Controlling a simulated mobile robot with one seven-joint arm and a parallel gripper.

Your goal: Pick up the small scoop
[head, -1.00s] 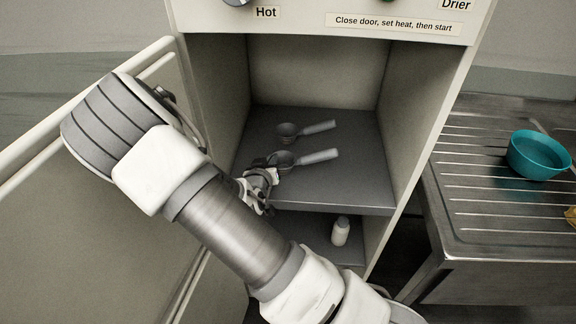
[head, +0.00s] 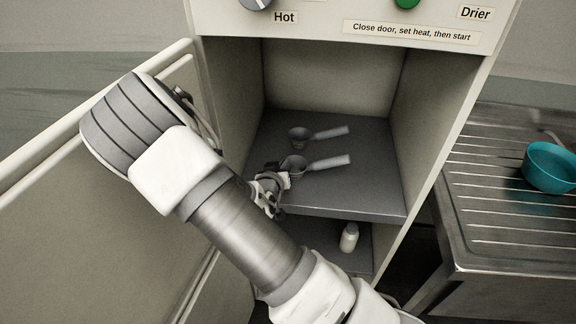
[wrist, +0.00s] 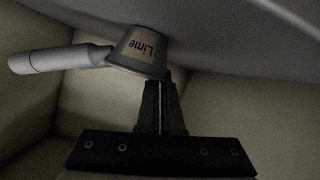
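Two grey scoops with round cups and pale handles lie on the drier's upper shelf, handles to the right. The nearer scoop (head: 324,163) looks slightly larger than the farther scoop (head: 326,133); which is the small one is hard to tell by size. My gripper (head: 284,178) is at the nearer scoop's cup, partly hidden by my arm. In the wrist view a scoop labelled "Lime" (wrist: 140,52) has its cup at my fingertips (wrist: 164,82). The fingers are close together with a thin gap, and appear shut on the cup's rim. The scoop still rests on the shelf.
The drier's shelf (head: 350,195) is walled on both sides and open in front. A white bottle (head: 349,237) stands in the compartment below. A teal bowl (head: 550,168) sits on the ribbed metal drainer (head: 480,200) at right. The door is open at left.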

